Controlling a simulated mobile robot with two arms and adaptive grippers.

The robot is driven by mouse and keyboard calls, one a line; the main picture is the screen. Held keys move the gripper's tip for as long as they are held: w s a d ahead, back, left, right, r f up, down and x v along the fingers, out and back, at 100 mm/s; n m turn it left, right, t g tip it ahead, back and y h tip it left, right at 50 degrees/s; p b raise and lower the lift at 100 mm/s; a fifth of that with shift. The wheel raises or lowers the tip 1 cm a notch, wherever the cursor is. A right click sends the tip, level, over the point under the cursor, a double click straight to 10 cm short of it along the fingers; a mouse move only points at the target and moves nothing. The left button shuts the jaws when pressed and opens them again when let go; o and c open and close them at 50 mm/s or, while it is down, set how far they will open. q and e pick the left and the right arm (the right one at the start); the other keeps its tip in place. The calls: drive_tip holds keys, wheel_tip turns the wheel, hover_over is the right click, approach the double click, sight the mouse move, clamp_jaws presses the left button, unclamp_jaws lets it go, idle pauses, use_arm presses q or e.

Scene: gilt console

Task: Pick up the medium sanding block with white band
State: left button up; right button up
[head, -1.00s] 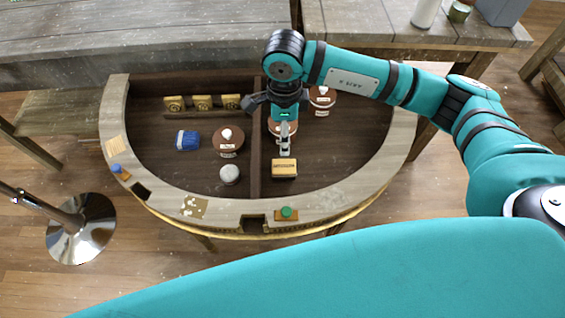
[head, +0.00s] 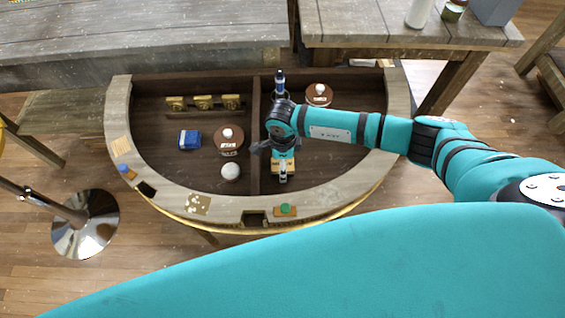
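The tan sanding block (head: 275,168) lies in the right compartment of the half-round console, just right of the divider. A pale band on it is too small to make out. My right gripper (head: 283,173) points down over this block and hides most of its middle. Whether the fingers touch the block, or how far apart they are, cannot be told. My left gripper is out of view.
The divider (head: 255,120) splits the console.

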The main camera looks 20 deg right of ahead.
drive_tip(key=shift+f, duration=0.55)
drive_tip(key=c, duration=1.2)
wheel_tip(320, 180, up, 10)
drive_tip(key=shift+r+b, duration=0.1)
drive_tip(key=shift+b, duration=0.85)
drive_tip(key=shift+c, duration=0.2)
